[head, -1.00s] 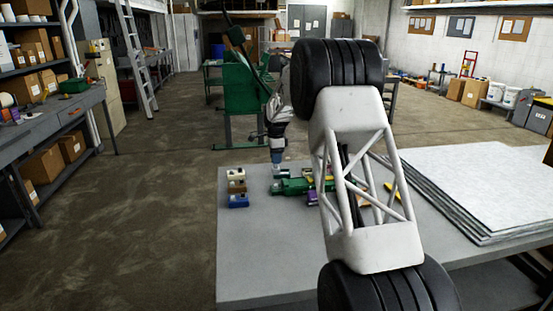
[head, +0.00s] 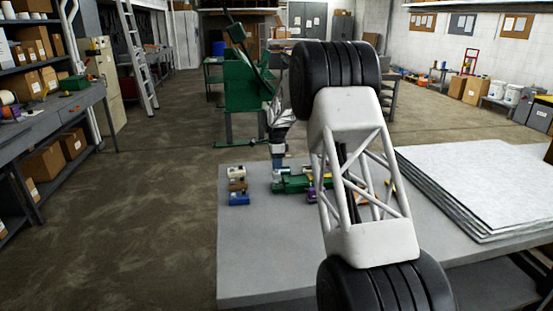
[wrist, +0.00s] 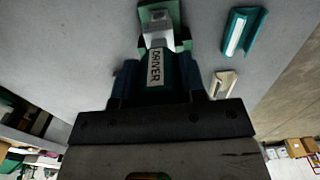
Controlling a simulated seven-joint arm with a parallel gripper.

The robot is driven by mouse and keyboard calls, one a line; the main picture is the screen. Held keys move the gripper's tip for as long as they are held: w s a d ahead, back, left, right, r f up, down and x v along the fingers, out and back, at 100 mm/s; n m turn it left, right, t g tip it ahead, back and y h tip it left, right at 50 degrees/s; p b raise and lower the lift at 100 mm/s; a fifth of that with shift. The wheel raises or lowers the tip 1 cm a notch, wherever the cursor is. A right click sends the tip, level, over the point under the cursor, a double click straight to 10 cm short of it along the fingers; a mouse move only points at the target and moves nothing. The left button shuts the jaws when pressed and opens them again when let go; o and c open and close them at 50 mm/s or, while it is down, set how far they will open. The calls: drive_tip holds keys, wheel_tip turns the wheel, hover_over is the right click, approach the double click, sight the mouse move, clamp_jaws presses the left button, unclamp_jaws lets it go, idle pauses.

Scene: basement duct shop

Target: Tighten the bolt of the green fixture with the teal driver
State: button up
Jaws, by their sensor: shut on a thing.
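In the wrist view my gripper (wrist: 160,88) is shut on the teal driver (wrist: 156,72), whose handle carries a "DRIVER" label. The driver's far end meets a pale grey block on the green fixture (wrist: 150,7); the bolt itself is hidden, and I cannot tell whether the tip is seated on it. In the head view my gripper (head: 278,162) points down over the left part of the green fixture (head: 294,184) on the grey table (head: 265,260). My arm hides part of the table to the right of it.
White, brown and blue blocks (head: 238,199) stand left of the fixture. A teal channel-shaped piece (wrist: 243,34) and a small beige piece (wrist: 222,84) lie right of the driver. Stacked pale sheets (head: 480,185) cover the table's right side. The table's front left is clear.

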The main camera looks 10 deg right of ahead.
sight(276, 184)
drive_tip(key=shift+f, duration=0.8)
drive_tip(key=shift+f, duration=1)
idle(1.4)
idle(0.5)
drive_tip(key=shift+m, duration=3.5)
